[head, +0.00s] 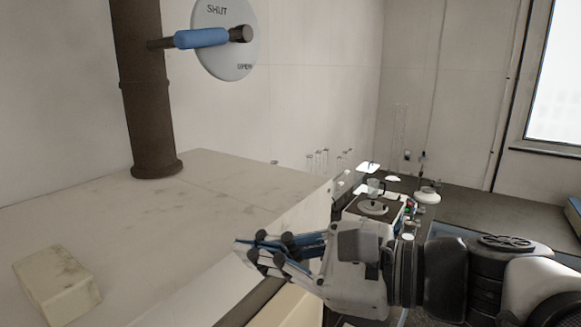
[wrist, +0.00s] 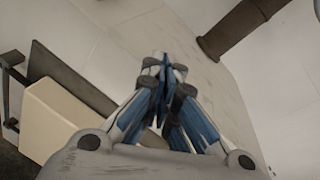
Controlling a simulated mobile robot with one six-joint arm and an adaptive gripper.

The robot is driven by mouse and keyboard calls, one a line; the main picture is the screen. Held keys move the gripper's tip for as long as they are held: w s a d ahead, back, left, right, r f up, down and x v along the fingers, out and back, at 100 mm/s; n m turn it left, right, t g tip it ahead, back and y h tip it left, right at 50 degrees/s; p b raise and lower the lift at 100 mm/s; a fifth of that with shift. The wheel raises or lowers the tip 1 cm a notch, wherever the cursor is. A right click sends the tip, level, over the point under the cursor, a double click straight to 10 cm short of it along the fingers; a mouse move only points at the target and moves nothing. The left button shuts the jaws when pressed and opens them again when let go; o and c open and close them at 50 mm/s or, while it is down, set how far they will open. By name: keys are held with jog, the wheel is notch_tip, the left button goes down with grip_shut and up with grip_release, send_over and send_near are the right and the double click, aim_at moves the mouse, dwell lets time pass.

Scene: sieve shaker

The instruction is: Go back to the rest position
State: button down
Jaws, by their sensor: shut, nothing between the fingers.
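My gripper (head: 240,252) is at the right front edge of a white box-like surface in the head view, its fingers pointing left. In the wrist view my gripper (wrist: 163,62) has its fingertips together, with nothing between them. My arm stretches to the right edge of the head view. The fingers look close to the edge of the white surface (head: 110,215); I cannot tell whether they touch it.
A dark pipe (head: 143,90) stands on the white surface, with a blue-handled lever (head: 203,38) before a round plate (head: 224,55) marked SHUT and OPEN. A pale block (head: 57,285) lies front left. Glassware (head: 374,188) stands on a bench behind.

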jog(key=s+d+f+n+g+h+b, duration=0.1)
jog(key=s+d+f+n+h+b, duration=0.15)
jog(key=f, duration=0.55)
jog(key=s+d+f+n+g+h+b, duration=0.1)
jog(key=s+f+n+h+b, duration=0.25)
jog(key=f, duration=0.55)
jog(key=s+d+f+n+g+h+b, duration=0.1)
jog(key=s+d+f+n+h+b, duration=0.15)
jog(key=f, duration=0.55)
jog(key=s+d+f+n+t+h+b, duration=0.1)
jog(key=d+f+n+h+b, duration=0.3)
jog(key=d+f+n, duration=0.5)
jog(key=s+d+f+h, duration=0.1)
jog(key=d+h, duration=0.1)
jog(key=shift+s+d+f, duration=0.15)
jog(key=shift+s+d, duration=0.05)
jog(key=shift+d, duration=0.15)
